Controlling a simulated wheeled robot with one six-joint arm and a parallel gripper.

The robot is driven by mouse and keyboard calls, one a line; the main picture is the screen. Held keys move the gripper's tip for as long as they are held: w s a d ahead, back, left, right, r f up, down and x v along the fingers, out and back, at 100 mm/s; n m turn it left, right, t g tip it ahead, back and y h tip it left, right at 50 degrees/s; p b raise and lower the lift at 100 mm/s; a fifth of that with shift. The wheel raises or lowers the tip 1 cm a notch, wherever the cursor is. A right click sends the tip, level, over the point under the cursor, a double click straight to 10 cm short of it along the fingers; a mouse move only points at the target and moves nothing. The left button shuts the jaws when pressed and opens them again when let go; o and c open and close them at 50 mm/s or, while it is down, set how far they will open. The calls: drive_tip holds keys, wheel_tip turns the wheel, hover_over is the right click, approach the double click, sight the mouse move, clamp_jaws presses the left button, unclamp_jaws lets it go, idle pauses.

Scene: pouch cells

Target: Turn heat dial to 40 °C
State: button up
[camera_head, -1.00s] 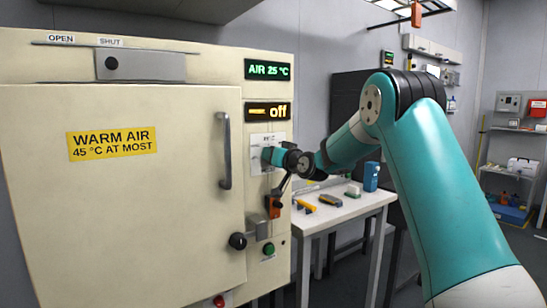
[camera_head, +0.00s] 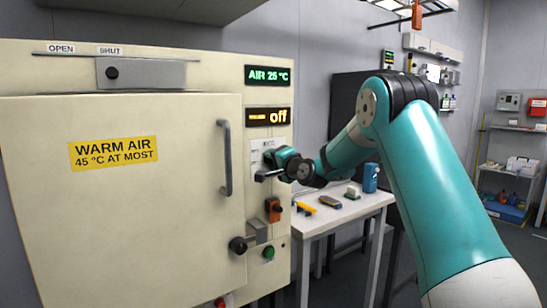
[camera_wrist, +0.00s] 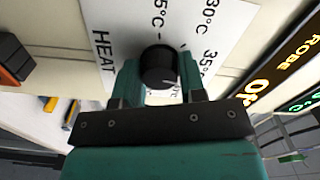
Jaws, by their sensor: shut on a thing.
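The heat dial (camera_wrist: 158,66) is a round black knob on a white plate marked HEAT (camera_wrist: 108,62). My gripper (camera_wrist: 158,80) is shut on the dial, one teal finger on each side of its rim. In the wrist view the scale shows turned sideways, with a part-hidden mark ending in 5 °C, then 30 °C and 35 °C. The 40 °C mark cannot be read, and the dial's setting is unclear. In the head view my gripper (camera_head: 272,160) covers the dial and part of the plate (camera_head: 262,145).
The cream oven door (camera_head: 120,220) is shut, with a vertical handle (camera_head: 225,158). Displays read AIR 25 °C (camera_head: 267,75) and off (camera_head: 268,116). An orange switch (camera_head: 273,210) and green button (camera_head: 268,252) sit below the dial. A white bench (camera_head: 345,208) holds tools.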

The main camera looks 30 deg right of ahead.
drive_tip(key=shift+m+p, duration=2.55)
drive_tip(key=shift+m, duration=1.55)
drive_tip(key=o, duration=0.9)
drive_tip(key=s+b, duration=0.1)
drive_tip(key=s, duration=0.4)
drive_tip(key=s+b, duration=0.2)
drive_tip(key=s, duration=0.4)
drive_tip(key=s+b, duration=0.2)
drive_tip(key=s, duration=0.4)
drive_tip(key=shift+s+d, duration=0.25)
drive_tip(key=shift+d, duration=0.1)
